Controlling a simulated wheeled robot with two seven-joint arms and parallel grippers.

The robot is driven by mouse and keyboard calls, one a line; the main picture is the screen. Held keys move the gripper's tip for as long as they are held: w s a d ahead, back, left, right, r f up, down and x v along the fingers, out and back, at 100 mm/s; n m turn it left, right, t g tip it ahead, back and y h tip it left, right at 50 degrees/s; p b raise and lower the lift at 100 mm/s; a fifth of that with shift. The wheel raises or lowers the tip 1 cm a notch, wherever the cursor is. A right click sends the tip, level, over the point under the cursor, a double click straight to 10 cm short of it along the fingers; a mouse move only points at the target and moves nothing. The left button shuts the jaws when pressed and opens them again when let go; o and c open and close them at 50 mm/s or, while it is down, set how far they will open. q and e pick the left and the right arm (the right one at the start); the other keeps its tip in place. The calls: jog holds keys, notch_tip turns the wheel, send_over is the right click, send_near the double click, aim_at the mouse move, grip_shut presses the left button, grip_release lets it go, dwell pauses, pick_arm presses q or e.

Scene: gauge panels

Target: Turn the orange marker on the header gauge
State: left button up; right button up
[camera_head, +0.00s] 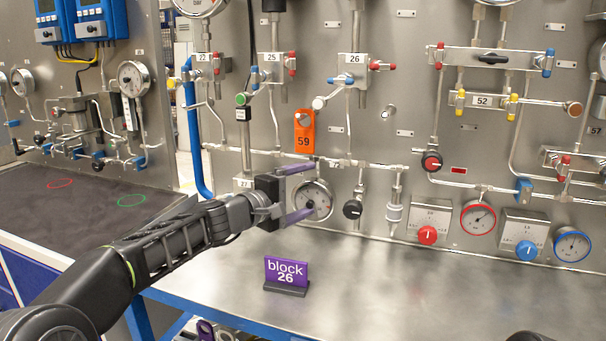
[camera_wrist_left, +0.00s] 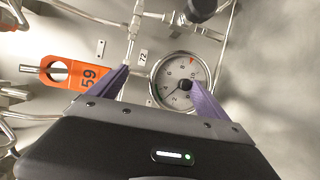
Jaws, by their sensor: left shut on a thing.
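A round white gauge (camera_head: 318,190) with a steel rim sits low on the panel, under the orange "59" tag (camera_head: 304,132). In the left wrist view the gauge (camera_wrist_left: 172,78) shows a dark centre hub and a small orange-red marker (camera_wrist_left: 191,61) near the edge of its dial. In the left wrist view the right finger covers part of the dial. The exact contact is hard to see. My right gripper is not in view.
A black knob (camera_head: 352,209) is just right of the gauge, and pipes run close around it. The purple "block 26" sign (camera_head: 286,272) stands on the steel bench (camera_head: 430,300), which is otherwise largely clear. Red-rimmed (camera_head: 478,217) and blue-rimmed (camera_head: 572,244) gauges are farther right.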

pick_arm(q)
jog(key=shift+s+a+r+b, duration=0.2)
jog(key=shift+s+r+b, duration=0.2)
jog(key=shift+s+b, duration=0.1)
jog(key=shift+s+a+r+b, duration=0.2)
jog(key=shift+s+r+b, duration=0.2)
jog(key=shift+s, duration=0.1)
jog(key=shift+c, duration=0.9)
jog(key=shift+b+v, duration=0.3)
jog(key=shift+v, duration=0.9)
jog(key=shift+c, duration=1)
jog(key=shift+s+a+f+b, duration=0.2)
jog(key=shift+s+a+b, duration=0.45)
jog(key=shift+s+a, duration=0.25)
jog(key=shift+s+a+f+b, duration=0.2)
jog(key=shift+s+a+b, duration=0.45)
jog(key=shift+s+a, duration=0.15)
